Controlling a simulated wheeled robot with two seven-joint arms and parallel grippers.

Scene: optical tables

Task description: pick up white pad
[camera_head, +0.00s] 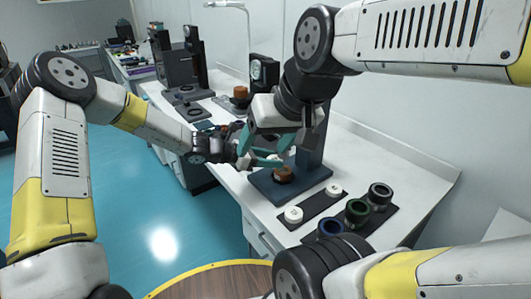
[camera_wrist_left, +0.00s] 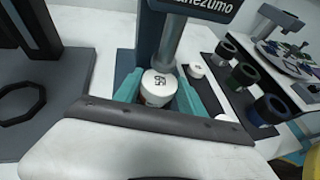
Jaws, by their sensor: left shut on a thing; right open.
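A white pad (camera_wrist_left: 158,84) with black lettering sits between the teal fingers of my left gripper (camera_wrist_left: 160,98) in the left wrist view; a brownish lower edge shows under it. In the head view, my left gripper (camera_head: 266,161) reaches in from the left at the dark blue stand (camera_head: 262,184), just above a brown round piece (camera_head: 283,174). The held pad is mostly hidden there by the grippers. My right gripper (camera_head: 285,142) hangs above the stand, open, close to the left one.
Two other white pads (camera_head: 293,215) (camera_head: 333,190) sit on a dark strip in front of the stand. Blue, green and dark rings (camera_head: 357,211) stand beside them. The stand's column (camera_head: 312,150) rises close behind the grippers. The bench's right end (camera_head: 415,190) is clear.

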